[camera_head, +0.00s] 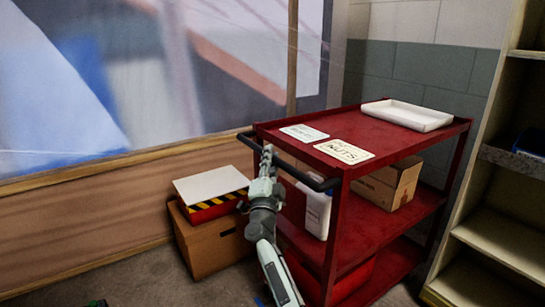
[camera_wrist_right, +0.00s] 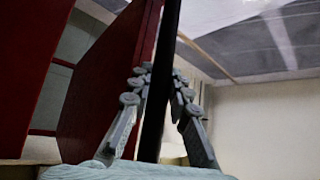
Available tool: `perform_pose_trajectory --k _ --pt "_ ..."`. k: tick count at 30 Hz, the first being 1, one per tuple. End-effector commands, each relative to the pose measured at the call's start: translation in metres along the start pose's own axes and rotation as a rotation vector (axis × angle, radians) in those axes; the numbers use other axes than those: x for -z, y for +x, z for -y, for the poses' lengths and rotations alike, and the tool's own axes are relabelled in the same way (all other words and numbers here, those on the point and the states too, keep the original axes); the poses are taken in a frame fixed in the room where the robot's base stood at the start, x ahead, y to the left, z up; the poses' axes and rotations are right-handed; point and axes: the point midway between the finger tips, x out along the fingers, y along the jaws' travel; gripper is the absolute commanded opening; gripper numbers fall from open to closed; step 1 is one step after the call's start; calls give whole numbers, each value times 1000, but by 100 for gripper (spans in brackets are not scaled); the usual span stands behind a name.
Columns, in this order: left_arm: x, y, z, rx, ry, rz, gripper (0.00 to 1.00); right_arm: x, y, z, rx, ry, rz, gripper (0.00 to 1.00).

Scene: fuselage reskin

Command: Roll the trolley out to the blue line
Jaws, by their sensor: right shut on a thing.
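The red trolley (camera_head: 385,158) stands against the grey block wall, with its black push handle (camera_head: 300,172) towards me. My right gripper (camera_head: 267,160) is at the handle, its arm rising from the bottom of the head view. In the right wrist view the gripper (camera_wrist_right: 160,85) has its fingers on both sides of the dark handle bar (camera_wrist_right: 158,115), shut on it. The trolley's red side fills the left of that view. A small blue patch (camera_head: 260,302) shows on the floor at the bottom edge; I cannot tell whether it is the blue line. My left gripper is not in view.
The trolley carries a white tray (camera_head: 407,115), two label cards, a white bottle (camera_head: 317,210) and a cardboard box (camera_head: 388,184). A carton (camera_head: 210,245) with a striped box (camera_head: 213,205) stands close left. Shelving (camera_head: 495,225) stands close right.

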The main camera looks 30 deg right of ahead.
Motion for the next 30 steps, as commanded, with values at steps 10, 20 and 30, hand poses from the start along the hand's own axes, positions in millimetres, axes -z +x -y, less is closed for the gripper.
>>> perform_pose_trajectory --k 10,20,30 --pt "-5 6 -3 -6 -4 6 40 -6 -5 3 -1 1 6 0" --pt "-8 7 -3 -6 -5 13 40 -6 -5 3 -1 1 5 0" --pt "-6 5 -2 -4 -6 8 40 -4 -4 3 -1 1 2 39"
